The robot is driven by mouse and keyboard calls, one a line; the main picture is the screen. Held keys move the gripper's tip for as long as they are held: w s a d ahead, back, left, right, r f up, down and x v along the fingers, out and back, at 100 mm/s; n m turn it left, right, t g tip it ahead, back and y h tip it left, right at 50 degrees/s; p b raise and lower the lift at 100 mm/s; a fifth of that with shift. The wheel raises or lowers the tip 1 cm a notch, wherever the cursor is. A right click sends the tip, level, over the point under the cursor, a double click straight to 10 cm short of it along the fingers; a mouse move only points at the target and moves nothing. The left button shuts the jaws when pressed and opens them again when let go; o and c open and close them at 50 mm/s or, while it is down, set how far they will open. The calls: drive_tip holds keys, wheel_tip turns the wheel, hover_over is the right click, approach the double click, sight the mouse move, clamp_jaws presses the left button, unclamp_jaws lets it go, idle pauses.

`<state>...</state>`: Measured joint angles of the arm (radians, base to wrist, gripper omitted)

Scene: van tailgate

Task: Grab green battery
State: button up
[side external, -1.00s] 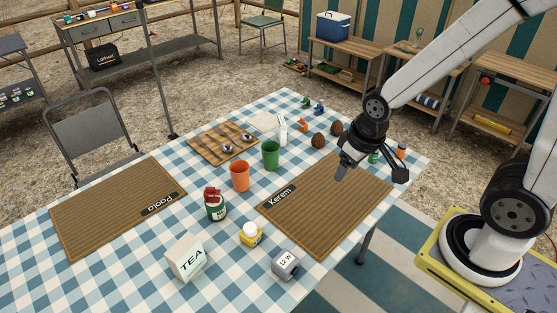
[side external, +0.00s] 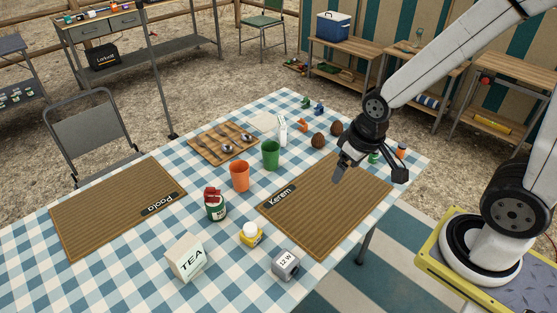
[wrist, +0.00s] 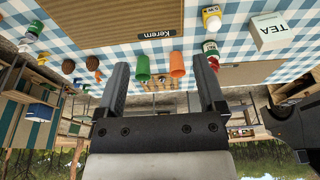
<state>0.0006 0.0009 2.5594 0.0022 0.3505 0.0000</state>
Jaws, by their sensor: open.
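My gripper (side external: 341,172) is over the far right part of the Kerem placemat (side external: 310,220), open and empty. In the wrist view its two fingers (wrist: 163,78) stand wide apart with nothing between them. A small green item (side external: 374,157), perhaps the green battery, stands just behind my gripper, partly hidden by it. What looks like the same item shows at the upper left of the wrist view (wrist: 31,38), well outside the fingers. Its details are too small to tell.
An orange-topped item (side external: 401,150) stands right of the green one. The placemat is clear.

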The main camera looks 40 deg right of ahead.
sight(374, 155)
drive_tip(key=w+d+f+m+t+y, duration=0.25)
drive_tip(key=w+d+f+m, duration=0.4)
drive_tip(key=m, duration=0.55)
drive_tip(key=w+d+f+m+t+y, duration=0.2)
drive_tip(key=w+d+f+m+y, duration=0.3)
drive_tip(key=d+m, duration=0.45)
drive_tip(key=s+d+f+m+t+h, duration=0.1)
drive_tip(key=d+f+m+t+h, duration=0.1)
drive_tip(key=d+m, duration=0.4)
drive_tip(key=s+d+f+m+t+h, duration=0.2)
drive_tip(key=d+f+m+h, duration=0.3)
drive_tip(key=d, duration=0.4)
drive_tip(key=s+d+f+m+t+h, duration=0.1)
drive_tip(key=d+f+m+t+h, duration=0.1)
drive_tip(key=d+f+m+h, duration=0.2)
drive_tip(key=shift+s+d+f+m, duration=0.15)
drive_tip(key=shift+d+m, duration=0.3)
drive_tip(key=shift+d, duration=0.15)
drive_tip(key=shift+s+d+f+m, duration=0.1)
drive_tip(key=shift+d+f+m, duration=0.1)
drive_tip(key=shift+d+m, duration=0.35)
drive_tip(key=shift+s+d+f+m, duration=0.15)
drive_tip(key=shift+d+m, duration=0.2)
drive_tip(key=shift+d, duration=0.35)
drive_tip(key=shift+x, duration=1.35)
drive_tip(key=shift+x, duration=2.55)
